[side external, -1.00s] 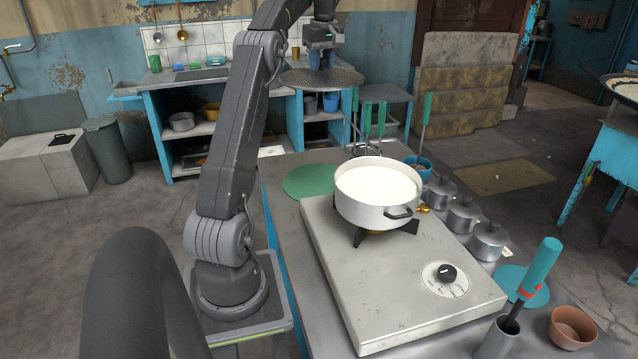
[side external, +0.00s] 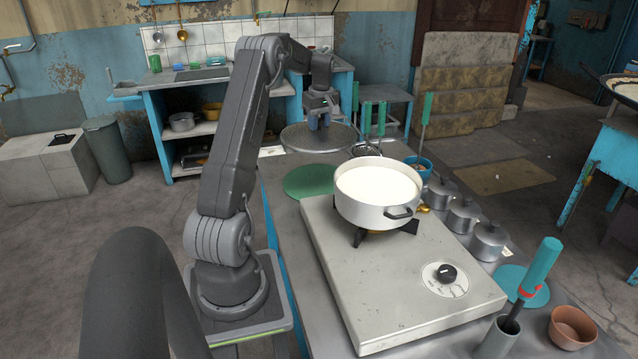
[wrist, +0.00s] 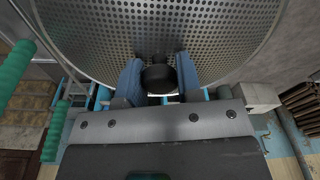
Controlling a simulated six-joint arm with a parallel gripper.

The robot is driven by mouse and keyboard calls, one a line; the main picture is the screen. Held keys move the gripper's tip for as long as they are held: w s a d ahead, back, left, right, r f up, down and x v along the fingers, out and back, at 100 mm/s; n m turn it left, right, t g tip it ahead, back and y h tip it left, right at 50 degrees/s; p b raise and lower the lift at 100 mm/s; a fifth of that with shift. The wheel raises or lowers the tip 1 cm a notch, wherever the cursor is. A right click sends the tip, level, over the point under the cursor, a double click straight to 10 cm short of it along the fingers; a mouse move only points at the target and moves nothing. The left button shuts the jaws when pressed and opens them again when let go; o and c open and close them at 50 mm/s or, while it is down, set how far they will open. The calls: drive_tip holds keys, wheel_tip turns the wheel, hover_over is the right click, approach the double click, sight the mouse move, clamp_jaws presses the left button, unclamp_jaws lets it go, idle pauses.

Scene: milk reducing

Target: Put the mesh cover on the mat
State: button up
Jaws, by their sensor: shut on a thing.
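The mesh cover (side external: 335,141) is a round, perforated grey metal disc. My gripper (side external: 318,121) is above it and shut on its dark knob. In the wrist view, the blue fingers of my gripper (wrist: 160,80) stand on both sides of the knob, and the mesh cover (wrist: 220,35) fills the top. The cover looks roughly level, over the far end of the counter. A round green mat (side external: 310,181) lies flat and bare on the counter, nearer the camera than the cover. How high the cover is above the counter I cannot tell exactly.
A white pot (side external: 372,211) of milk stands on the stove (side external: 390,275), right of the mat. Upright green-handled utensils (side external: 381,118) stand close right of the cover. Several small lidded pots (side external: 463,215) line the right edge. A smaller teal mat (side external: 520,283) lies near right.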

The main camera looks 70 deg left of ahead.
hover_over(318, 181)
drive_tip(key=f, duration=1.6)
drive_tip(key=shift+w+d+f, duration=0.1)
drive_tip(key=shift+d+f, duration=0.2)
drive_tip(key=shift+f, duration=0.05)
drive_tip(key=shift+f, duration=0.15)
drive_tip(key=o, duration=1)
